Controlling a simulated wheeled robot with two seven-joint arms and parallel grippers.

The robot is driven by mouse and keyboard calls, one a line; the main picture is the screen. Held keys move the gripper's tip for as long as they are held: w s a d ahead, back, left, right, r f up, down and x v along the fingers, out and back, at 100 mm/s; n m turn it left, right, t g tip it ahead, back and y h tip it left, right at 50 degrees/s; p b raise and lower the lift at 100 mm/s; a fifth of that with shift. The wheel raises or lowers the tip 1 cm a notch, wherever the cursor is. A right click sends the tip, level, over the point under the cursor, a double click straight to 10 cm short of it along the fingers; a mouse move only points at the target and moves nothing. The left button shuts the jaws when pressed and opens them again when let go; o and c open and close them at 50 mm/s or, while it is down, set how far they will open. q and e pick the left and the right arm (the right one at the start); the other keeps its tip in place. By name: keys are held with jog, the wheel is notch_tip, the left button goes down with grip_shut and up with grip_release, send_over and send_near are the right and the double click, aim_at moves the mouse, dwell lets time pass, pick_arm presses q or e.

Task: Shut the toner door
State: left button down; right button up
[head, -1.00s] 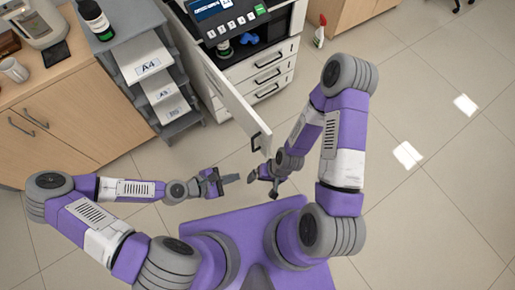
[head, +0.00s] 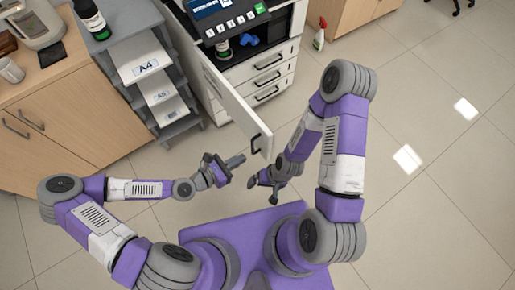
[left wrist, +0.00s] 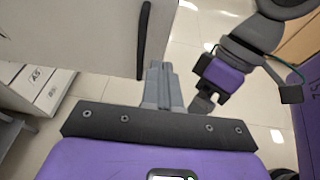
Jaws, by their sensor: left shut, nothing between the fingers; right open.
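The toner door (head: 233,99) is a white panel on the front of the copier, swung wide open toward me, with a dark handle (head: 256,143) near its free edge. In the left wrist view the door (left wrist: 70,35) fills the upper left, and its dark handle (left wrist: 144,38) stands upright. My left gripper (head: 236,161) is shut and empty, just left of the door's free end. In the left wrist view its fingers (left wrist: 161,85) point at the door's lower edge; I cannot tell if they touch. My right gripper (head: 263,184) is open and empty, just below the door's free end.
The copier (head: 265,60) shows an open bay with a dark bottle (head: 223,50) and a blue object (head: 249,40). A grey paper rack (head: 150,75) stands to its left, beside a wooden cabinet (head: 70,115). A spray bottle (head: 319,36) stands on the floor. Floor at right is clear.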

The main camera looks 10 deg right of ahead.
aim_at(265, 145)
pick_arm(q)
jog(key=x, duration=0.2)
jog(key=b+x, duration=0.1)
jog(key=x, duration=0.4)
jog(key=shift+w+d+r, duration=0.1)
jog(key=shift+d+r, duration=0.05)
jog(key=shift+r, duration=0.15)
jog(key=shift+w+d, duration=0.25)
jog(key=shift+d, duration=0.3)
